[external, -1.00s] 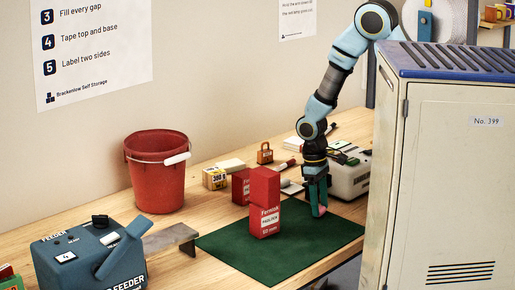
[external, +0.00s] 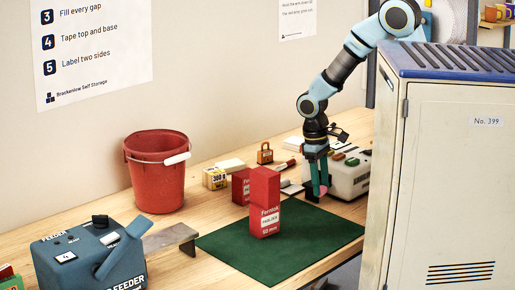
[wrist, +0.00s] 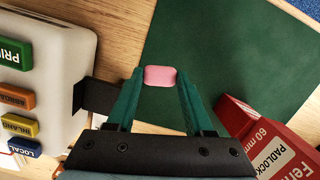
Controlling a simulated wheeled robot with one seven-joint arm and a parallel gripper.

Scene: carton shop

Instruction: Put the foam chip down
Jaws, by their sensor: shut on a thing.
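The pink foam chip (wrist: 160,76) is held between the two teal fingertips of my gripper (wrist: 159,82) in the wrist view. Chip and gripper are at the back right part of the green mat (external: 240,250). In the wrist view they appear over the mat (wrist: 235,50) near its edge. The exact gap under the chip is hard to tell.
A red padlock carton (external: 265,205) stands on the mat, left of my gripper, with another red carton (external: 240,187) behind it. A white device with coloured buttons (external: 350,182) is close on the right. A tall locker (external: 450,180) stands front right. The mat's front is clear.

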